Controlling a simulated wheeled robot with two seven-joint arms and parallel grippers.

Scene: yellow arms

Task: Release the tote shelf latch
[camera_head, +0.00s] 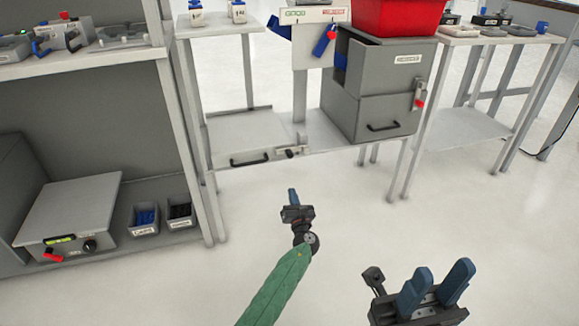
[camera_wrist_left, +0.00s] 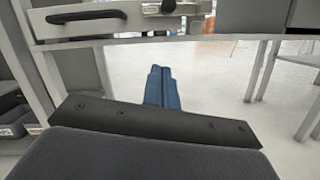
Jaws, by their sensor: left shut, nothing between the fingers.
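A light grey box with a dark handle (camera_head: 249,160) sits on the low shelf, with a small metal latch (camera_head: 290,152) at its right front. The handle (camera_wrist_left: 87,16) and the latch (camera_wrist_left: 160,8) also show at the top of the left wrist view. My left gripper (camera_head: 292,193) is in front of and below that shelf, apart from the latch. Its blue fingers (camera_wrist_left: 162,88) are together and empty. My right gripper (camera_head: 436,287) is at the lower right, its blue fingers apart, with nothing between them.
A grey two-drawer cabinet (camera_head: 372,103) with a red-tipped latch (camera_head: 419,97) stands right of the box, under a red bin (camera_head: 393,17). A shelf unit (camera_head: 190,130) with a grey device (camera_head: 70,212) and small bins is at left. The floor before the shelf is clear.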

